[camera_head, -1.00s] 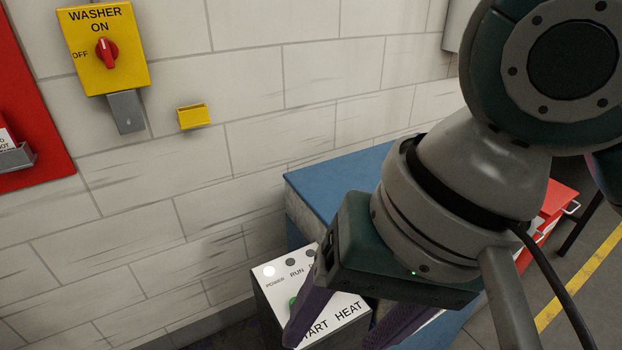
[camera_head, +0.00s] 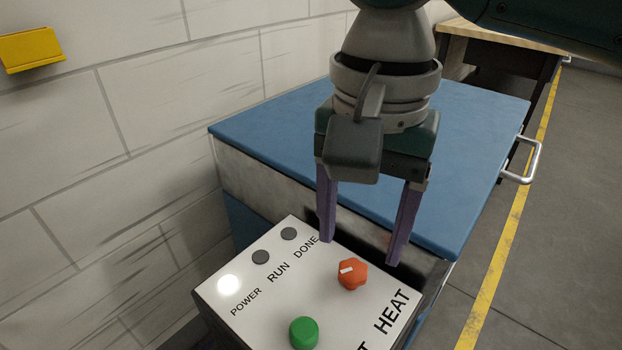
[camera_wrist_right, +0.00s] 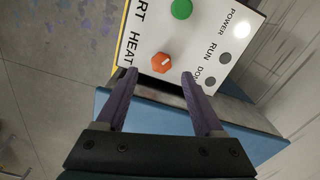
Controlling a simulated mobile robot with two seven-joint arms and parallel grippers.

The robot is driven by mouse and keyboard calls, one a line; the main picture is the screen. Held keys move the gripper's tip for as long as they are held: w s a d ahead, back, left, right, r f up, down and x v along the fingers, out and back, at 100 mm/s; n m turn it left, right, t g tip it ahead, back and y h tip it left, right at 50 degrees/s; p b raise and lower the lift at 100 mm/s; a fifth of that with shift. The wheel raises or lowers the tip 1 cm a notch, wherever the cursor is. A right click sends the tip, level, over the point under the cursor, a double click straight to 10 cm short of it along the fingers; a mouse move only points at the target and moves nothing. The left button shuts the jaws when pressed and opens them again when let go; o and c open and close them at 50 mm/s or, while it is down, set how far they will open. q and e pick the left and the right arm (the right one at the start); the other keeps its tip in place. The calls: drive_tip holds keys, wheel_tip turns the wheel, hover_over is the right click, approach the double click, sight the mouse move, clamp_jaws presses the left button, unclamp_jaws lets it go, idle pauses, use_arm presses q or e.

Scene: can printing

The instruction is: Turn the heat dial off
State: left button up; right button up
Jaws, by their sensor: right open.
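The heat dial (camera_head: 352,274) is an orange-red lobed knob with a white mark, on the white panel (camera_head: 255,312) beside the word HEAT. It also shows in the right wrist view (camera_wrist_right: 162,63), lying ahead of the gap between the fingertips. My right gripper (camera_head: 360,252) is open and empty, its two purple fingers pointing down just behind and above the dial. In the right wrist view the right gripper (camera_wrist_right: 158,76) has its fingers spread wider than the dial, and no contact shows. My left gripper is not in view.
A green button (camera_head: 304,333) sits near the dial on the panel. The power light (camera_head: 228,285) is lit white; the two other lamps are grey. A blue-topped cabinet (camera_head: 470,125) with a metal handle stands behind the panel. A block wall rises at the left.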

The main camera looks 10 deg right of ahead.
sight(353, 268)
wheel_tip(353, 268, down, 4)
drive_tip(key=shift+f+b, duration=0.25)
drive_tip(key=shift+b, duration=0.1)
drive_tip(key=shift+w+a, duration=0.1)
clamp_jaws()
idle(0.4)
